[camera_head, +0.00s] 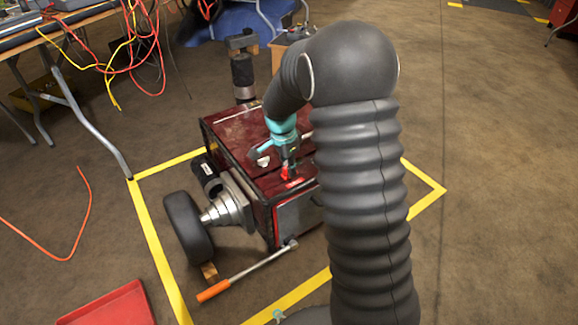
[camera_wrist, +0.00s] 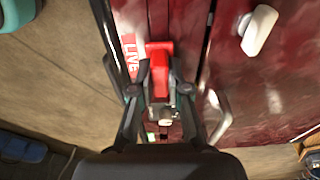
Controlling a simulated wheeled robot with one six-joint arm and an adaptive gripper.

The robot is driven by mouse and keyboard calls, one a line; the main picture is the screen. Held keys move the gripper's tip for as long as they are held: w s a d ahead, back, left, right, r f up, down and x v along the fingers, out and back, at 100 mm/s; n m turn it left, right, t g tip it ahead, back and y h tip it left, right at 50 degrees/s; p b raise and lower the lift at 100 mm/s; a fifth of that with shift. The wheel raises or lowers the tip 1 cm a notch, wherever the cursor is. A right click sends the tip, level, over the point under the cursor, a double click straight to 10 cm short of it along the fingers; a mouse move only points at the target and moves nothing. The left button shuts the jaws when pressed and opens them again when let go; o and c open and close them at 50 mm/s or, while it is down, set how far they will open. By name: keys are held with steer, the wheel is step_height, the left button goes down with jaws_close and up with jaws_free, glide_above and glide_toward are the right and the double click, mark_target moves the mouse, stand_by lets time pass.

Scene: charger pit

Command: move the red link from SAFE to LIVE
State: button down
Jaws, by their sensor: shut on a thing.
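The red link (camera_wrist: 160,72) is between the fingers of my gripper (camera_wrist: 159,92) in the wrist view, and the gripper is shut on it. A red-and-white label reading LIVE (camera_wrist: 129,48) lies just left of the link in that view. A SAFE marking is not readable in either view. In the head view my gripper (camera_head: 287,164) points down at the front part of the dark red machine (camera_head: 232,124), with red showing at its tip. I cannot tell whether the link is seated or held just above the top.
A white knob (camera_wrist: 260,30) stands on the machine's top. The wheel (camera_head: 188,222) and an orange-handled bar (camera_head: 245,271) are at the machine's lower left. Yellow floor tape (camera_head: 160,262) surrounds it. A red tray (camera_head: 112,306) lies front left. A cable-strewn table (camera_head: 45,35) is back left.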

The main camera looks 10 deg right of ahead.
steer(key=shift+f, duration=0.35)
steer(key=c, duration=1.1)
jaws_free()
steer(key=shift+o, duration=0.2)
steer(key=shift+r, duration=0.1)
step_height(320, 180, up, 12)
steer(key=a, duration=0.1)
steer(key=shift+a, duration=0.25)
steer(key=shift+s, duration=0.1)
